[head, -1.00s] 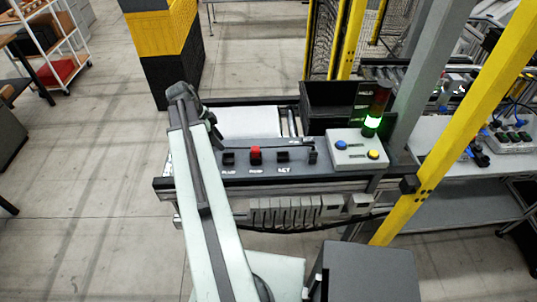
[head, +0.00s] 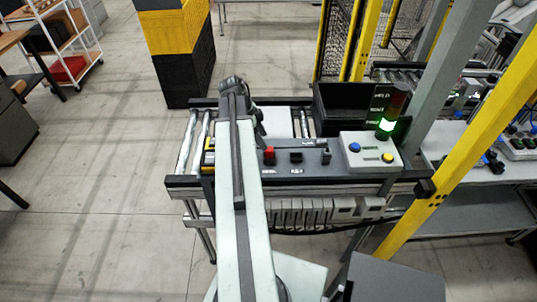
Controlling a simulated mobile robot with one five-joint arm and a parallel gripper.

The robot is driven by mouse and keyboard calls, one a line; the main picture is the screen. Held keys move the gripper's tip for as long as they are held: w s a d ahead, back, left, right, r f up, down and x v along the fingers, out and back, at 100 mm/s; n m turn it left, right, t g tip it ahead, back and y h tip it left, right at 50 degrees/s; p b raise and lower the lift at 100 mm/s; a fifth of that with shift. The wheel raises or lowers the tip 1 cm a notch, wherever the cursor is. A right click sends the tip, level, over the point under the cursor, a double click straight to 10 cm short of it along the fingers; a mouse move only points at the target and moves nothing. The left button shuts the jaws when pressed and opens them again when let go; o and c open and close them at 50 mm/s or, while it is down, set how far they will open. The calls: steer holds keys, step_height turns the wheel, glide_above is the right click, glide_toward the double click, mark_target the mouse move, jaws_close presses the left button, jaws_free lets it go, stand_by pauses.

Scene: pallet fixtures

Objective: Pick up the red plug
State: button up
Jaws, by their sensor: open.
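The red plug (head: 269,155) stands upright in a dark fixture panel (head: 312,162) on the conveyor station, just right of my arm. My gripper (head: 259,130) hangs from the far end of my arm, behind and slightly left of the red plug in the picture. It is open and appears apart from the plug. Its fingers are small and partly hidden by my arm. A black plug (head: 296,155) and another dark fitting (head: 326,155) stand to the right of the red plug.
A grey control box (head: 371,151) with blue and yellow buttons sits to the right. Behind it are a lit green stack light (head: 386,125) and a black bin (head: 345,107). A yellow post (head: 455,150) rises at the right. Conveyor rollers (head: 187,143) show at the left.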

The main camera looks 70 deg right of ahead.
mark_target(269, 148)
steer(key=b+x, duration=0.4)
steer(key=x, duration=0.1)
steer(key=b+x, duration=0.2)
steer(key=shift+a+f, duration=0.2)
steer(key=shift+a, duration=0.1)
steer(key=shift+r, duration=0.15)
jaws_close()
